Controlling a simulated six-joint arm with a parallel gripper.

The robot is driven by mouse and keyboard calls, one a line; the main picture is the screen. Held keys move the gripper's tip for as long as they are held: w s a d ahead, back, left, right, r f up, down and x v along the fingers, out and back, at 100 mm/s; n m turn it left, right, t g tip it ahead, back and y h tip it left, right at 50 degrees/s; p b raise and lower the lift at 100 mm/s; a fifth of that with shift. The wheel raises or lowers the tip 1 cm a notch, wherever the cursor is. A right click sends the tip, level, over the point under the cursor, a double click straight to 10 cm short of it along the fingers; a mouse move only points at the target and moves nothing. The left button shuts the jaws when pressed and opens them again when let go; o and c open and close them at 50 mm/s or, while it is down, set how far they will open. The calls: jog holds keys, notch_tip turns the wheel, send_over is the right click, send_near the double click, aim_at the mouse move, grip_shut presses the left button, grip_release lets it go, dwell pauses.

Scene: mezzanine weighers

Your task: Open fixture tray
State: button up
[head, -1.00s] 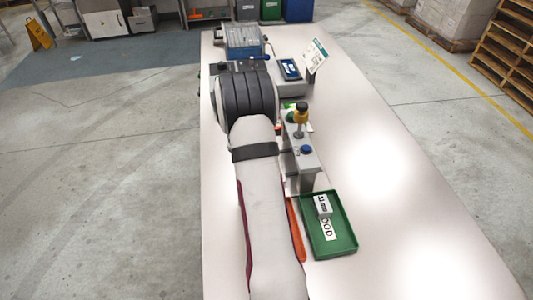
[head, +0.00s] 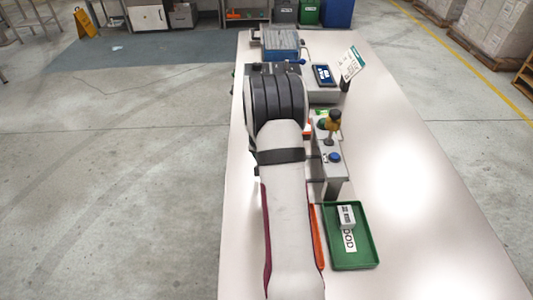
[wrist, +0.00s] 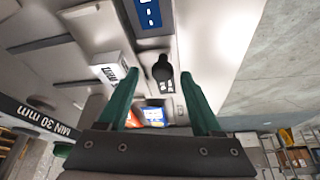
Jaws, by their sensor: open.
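A grey fixture (head: 333,178) with a blue button (head: 334,157) and a yellow-and-black knob (head: 331,121) stands right of my arm in the head view. I cannot tell which part of it is the tray. In the wrist view a dark round knob (wrist: 162,67) on a pale grey surface shows between and beyond the fingertips of my gripper (wrist: 160,75). The green fingers are spread apart with nothing held between them. I cannot tell how far the knob is from them. In the head view my arm hides the gripper.
A device with a dark screen (head: 323,75), a standing card (head: 351,63) and a blue-grey box (head: 281,42) are farther back. The table's right side is clear.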

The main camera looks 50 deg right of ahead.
jog(key=v, duration=1.5)
jog(key=shift+r, duration=0.2)
jog(key=shift+w, duration=0.1)
jog(key=s+a+r+n+y, duration=0.2)
jog(key=s+a, duration=0.2)
jog(key=a, duration=0.7)
jog(key=s+a+r+n+y, duration=0.15)
jog(key=s+a, duration=0.25)
jog(key=a, duration=0.7)
jog(key=s+a+f+n+g+y, duration=0.1)
jog(key=s+a+n+g+y, duration=0.1)
jog(key=s+a, duration=0.9)
jog(key=shift+s+a+n+g, duration=0.15)
jog(key=shift+s+n+g, duration=0.25)
jog(key=shift+s, duration=0.8)
jog(key=shift+w+f, duration=0.1)
